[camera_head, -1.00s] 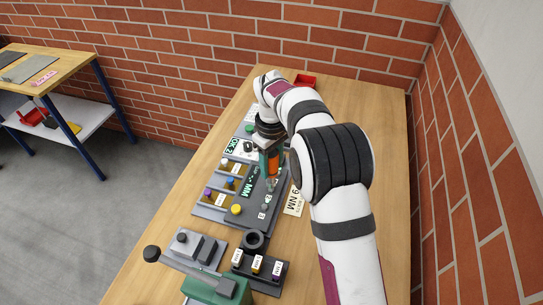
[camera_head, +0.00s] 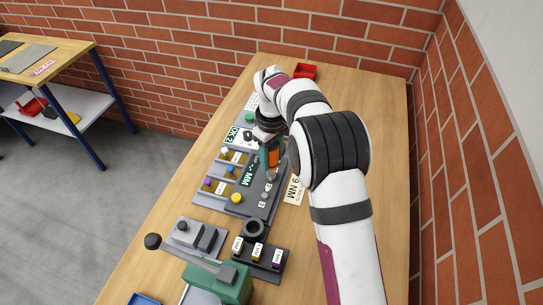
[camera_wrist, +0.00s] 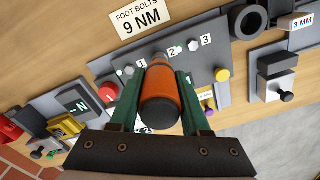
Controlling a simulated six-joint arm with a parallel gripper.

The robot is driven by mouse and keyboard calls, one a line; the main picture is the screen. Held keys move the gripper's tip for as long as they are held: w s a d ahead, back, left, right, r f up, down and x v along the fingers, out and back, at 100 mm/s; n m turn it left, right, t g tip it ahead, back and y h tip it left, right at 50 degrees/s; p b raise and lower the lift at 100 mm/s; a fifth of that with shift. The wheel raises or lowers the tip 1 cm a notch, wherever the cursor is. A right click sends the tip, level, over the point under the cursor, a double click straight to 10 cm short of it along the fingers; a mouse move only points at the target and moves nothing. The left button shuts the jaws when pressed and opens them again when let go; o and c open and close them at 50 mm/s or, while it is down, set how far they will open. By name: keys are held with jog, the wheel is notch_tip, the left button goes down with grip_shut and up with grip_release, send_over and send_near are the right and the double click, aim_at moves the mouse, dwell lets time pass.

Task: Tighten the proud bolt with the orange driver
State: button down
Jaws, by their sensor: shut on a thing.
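My gripper (camera_wrist: 160,80) is shut on the orange driver (camera_wrist: 160,98), with one green finger on each side of its handle. In the head view the driver (camera_head: 274,156) hangs below my gripper (camera_head: 270,146), over the grey bolt plate. In the wrist view its tip end is by label 2 on the plate (camera_wrist: 211,60). The handle hides most of the tip, so I cannot tell whether it touches a bolt. A bolt (camera_wrist: 193,45) shows by label 3, and another (camera_wrist: 128,70) by label 1. I cannot tell which bolt stands proud.
A sign reading FOOT BOLTS 9 NM (camera_wrist: 140,18) lies beside the plate. Coloured knobs, including a yellow one (camera_head: 236,198), line its other side. A block with labelled slots (camera_head: 262,250) and a green lever press (camera_head: 232,285) stand nearer. A red bin (camera_head: 305,70) is at the back.

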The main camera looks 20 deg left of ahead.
aim_at(272, 147)
jog(key=shift+f, duration=0.5)
dwell(2.2)
jog(key=shift+r, duration=2.6)
